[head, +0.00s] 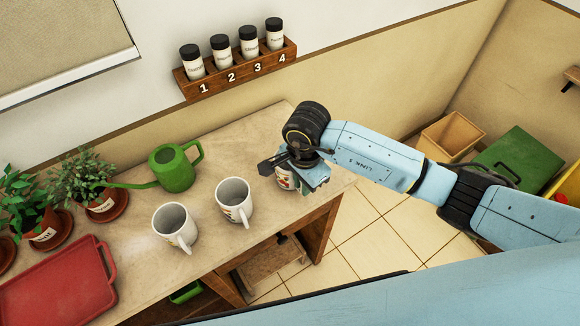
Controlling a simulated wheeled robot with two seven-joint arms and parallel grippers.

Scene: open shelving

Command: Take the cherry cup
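A white cup with a red and green print (284,182) stands at the right end of the wooden table, mostly hidden under my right gripper. The print may be cherries, but too little shows to be sure. My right gripper (292,172) reaches in from the right and points down at this cup, with its fingers at the cup's sides. I cannot tell whether they grip it. Two other white mugs stand to the left: one with a small coloured print (235,205) and one with a yellowish print (174,230). My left gripper is out of view.
A green watering can (174,170), potted plants (82,180) and a red tray (60,285) occupy the table's left part. A rack with numbered jars (236,72) hangs on the wall behind. A box (450,136) and a green-lidded bin (520,158) stand on the floor at right.

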